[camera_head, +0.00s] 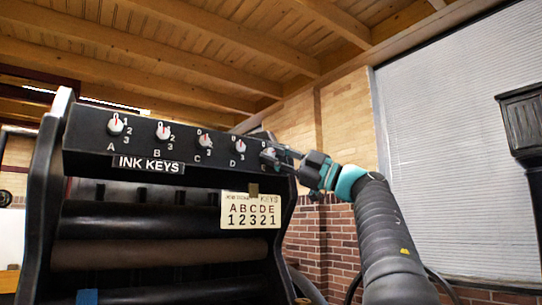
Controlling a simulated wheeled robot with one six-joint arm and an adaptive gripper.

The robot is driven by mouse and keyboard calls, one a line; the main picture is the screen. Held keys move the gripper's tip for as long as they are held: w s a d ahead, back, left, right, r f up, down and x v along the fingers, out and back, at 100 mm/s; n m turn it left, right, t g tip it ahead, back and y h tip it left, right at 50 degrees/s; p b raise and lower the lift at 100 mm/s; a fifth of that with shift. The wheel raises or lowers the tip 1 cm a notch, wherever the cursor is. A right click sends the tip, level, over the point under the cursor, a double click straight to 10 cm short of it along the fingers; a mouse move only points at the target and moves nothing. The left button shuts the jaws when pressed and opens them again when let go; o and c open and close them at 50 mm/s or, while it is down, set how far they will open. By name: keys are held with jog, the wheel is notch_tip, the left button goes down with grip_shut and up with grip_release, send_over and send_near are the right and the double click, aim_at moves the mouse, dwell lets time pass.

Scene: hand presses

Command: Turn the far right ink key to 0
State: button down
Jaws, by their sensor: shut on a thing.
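The ink key panel (138,158) is a black bar across the top of the press, with white knobs lettered A to E from left to right. The far right ink key, E (268,152), is at the panel's right end and is mostly covered by my gripper. My gripper (274,153) reaches in from the right and is shut on that knob. The knob's pointer is hidden, so its setting cannot be read. Knobs A (116,125), B (163,131), C (206,141) and D (240,146) have red pointers and stand clear of my gripper.
A cream card (251,211) below the panel reads ABCDE over 12321. Dark rollers (150,255) lie under the panel inside the black press frame. A brick wall (320,240) and a pale blind (460,150) stand behind my arm at the right.

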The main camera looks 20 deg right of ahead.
jog(key=shift+a+n+g, duration=0.1)
jog(key=shift+n+g, duration=0.4)
jog(key=c, duration=1)
grip_release()
jog(key=shift+o, duration=0.2)
jog(key=shift+s+d+f, duration=0.15)
jog(key=shift+s+d, duration=0.15)
jog(key=shift+d, duration=0.15)
jog(key=v, duration=1.1)
jog(key=shift+a+f, duration=0.1)
